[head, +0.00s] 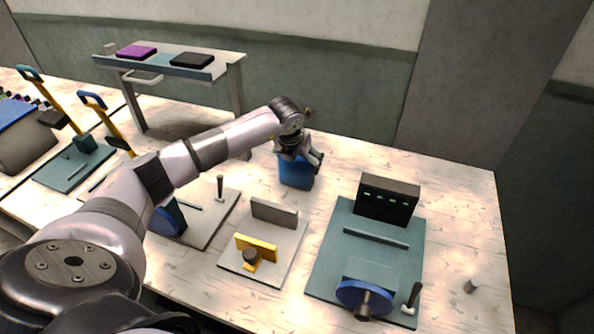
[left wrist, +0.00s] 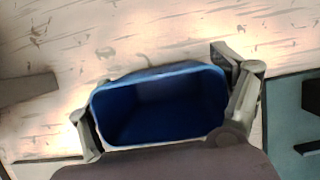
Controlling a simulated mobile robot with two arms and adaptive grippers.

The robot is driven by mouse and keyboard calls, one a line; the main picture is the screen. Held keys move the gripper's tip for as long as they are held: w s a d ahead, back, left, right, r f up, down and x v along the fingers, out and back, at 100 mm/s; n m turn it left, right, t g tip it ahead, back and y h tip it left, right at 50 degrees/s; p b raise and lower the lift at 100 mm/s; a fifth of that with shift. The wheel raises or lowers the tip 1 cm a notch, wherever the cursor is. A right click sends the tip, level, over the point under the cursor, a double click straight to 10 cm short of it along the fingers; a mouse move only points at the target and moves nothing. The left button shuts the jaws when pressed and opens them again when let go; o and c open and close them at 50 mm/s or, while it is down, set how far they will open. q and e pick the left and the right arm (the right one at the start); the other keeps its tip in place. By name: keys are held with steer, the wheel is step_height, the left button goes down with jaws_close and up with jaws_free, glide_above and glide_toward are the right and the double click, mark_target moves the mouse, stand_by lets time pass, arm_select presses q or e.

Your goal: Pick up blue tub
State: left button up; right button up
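The blue tub (head: 296,173) stands upright near the back of the workbench, below my left gripper (head: 304,158). In the left wrist view the open-topped, empty tub (left wrist: 160,108) lies between the two fingers of my left gripper (left wrist: 158,100). One finger is just outside its left wall, the other just outside its right wall. The fingers are spread wide. I cannot tell whether they touch the walls. The gripper hides part of the tub's rim in the head view. My right gripper is not in view.
A teal fixture (head: 328,256) with a black block (head: 388,199) and a blue wheel is at the right. A grey plate (head: 228,256) with a yellow block is in front of the tub. A raised shelf (head: 215,67) stands at the back left. Bare wood lies right of the tub.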

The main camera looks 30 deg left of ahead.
arm_select(q)
steer(key=c, duration=0.4)
